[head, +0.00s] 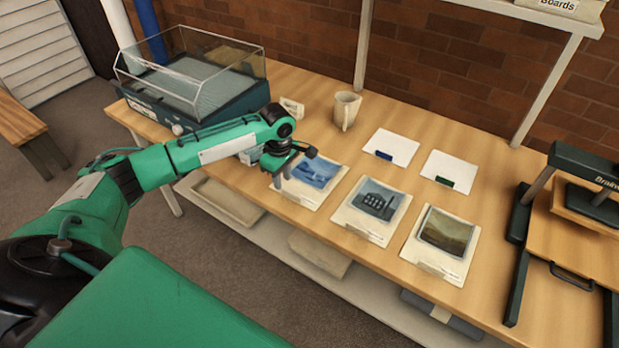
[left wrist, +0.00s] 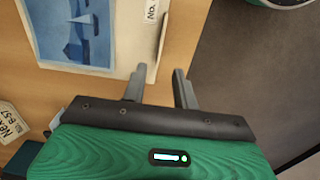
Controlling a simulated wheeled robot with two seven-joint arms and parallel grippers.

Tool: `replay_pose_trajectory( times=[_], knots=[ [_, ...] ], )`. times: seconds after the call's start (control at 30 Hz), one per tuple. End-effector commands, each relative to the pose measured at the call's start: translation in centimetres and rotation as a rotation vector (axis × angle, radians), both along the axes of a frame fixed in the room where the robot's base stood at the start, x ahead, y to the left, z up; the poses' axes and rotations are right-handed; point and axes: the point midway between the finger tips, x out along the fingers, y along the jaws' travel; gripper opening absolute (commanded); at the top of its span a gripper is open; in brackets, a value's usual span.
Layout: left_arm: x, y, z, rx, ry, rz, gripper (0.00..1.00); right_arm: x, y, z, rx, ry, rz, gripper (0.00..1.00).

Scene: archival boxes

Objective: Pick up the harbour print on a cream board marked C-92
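The harbour print (head: 317,172), a blue picture with sailing shapes on a cream board, lies at the left end of the row of prints near the table's front edge. In the left wrist view the print (left wrist: 85,30) shows a blue boat; only "No." of its label is readable, so I cannot confirm C-92. My left gripper (head: 293,172) is at the board's left side in the head view. In the left wrist view its two fingers (left wrist: 160,88) are apart, close to the board's edge; I see nothing clamped between them. My right gripper is not in view.
A telephone print (head: 372,208) and a brown landscape print (head: 446,232) lie to the right. Behind are two white cards (head: 391,147), a mug (head: 346,109) and a clear-lidded case (head: 190,75). A dark press (head: 590,190) stands right.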

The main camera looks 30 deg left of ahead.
Motion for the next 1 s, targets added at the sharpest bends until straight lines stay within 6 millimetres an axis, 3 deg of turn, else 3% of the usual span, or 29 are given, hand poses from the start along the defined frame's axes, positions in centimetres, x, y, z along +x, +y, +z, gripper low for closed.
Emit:
replay_pose_trajectory(
  times=[0.3, 0.6, 0.77, 1.0],
  knots=[
    [0.2, -0.5, -4.3, 0.002, 0.003, 0.0, 0.29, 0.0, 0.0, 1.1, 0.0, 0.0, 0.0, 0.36],
    [0.2, -0.5, -4.9, 0.001, 0.001, -0.001, 0.29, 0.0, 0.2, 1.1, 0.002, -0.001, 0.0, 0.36],
    [0.2, -0.5, -4.9, 0.001, 0.001, -0.001, 0.0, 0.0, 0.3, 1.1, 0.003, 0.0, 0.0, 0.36],
    [0.2, -0.5, -4.9, 0.001, 0.0, -0.001, 0.0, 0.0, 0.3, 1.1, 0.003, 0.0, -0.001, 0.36]
  ],
)
